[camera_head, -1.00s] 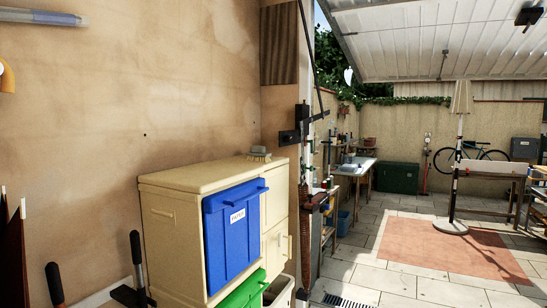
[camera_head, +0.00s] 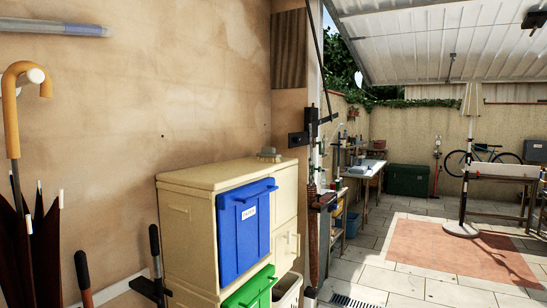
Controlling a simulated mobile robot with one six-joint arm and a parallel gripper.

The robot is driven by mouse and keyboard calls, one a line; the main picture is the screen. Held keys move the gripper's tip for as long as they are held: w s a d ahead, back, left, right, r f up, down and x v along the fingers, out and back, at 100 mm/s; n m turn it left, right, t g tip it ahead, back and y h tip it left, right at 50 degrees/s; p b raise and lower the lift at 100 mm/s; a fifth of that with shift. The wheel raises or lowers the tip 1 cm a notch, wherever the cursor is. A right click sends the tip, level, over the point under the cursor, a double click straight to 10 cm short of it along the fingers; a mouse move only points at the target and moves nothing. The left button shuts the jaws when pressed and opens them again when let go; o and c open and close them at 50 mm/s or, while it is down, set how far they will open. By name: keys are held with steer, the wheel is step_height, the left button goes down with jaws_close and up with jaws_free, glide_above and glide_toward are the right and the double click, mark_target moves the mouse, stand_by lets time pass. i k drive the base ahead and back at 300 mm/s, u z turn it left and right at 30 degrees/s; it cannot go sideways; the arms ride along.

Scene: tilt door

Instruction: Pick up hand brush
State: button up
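A small hand brush (camera_head: 269,154) with a greyish top lies on the cream cabinet (camera_head: 200,176), near its far right corner by the wall. It is small in the picture, so its bristles and handle are hard to make out. My gripper is not in the picture, so I cannot see its place relative to the brush.
A blue bin front (camera_head: 243,245) and a green one (camera_head: 250,294) tilt out of the cabinet. Umbrellas (camera_head: 12,120) and black-handled tools (camera_head: 82,272) stand along the left wall. Paved floor (camera_head: 400,285) lies open to the right.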

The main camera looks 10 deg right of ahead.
mark_target(268, 155)
steer(key=u, duration=0.1)
steer(key=i, duration=0.95)
steer(key=z, duration=0.25)
steer(key=k, duration=0.2)
steer(key=u, duration=3.05)
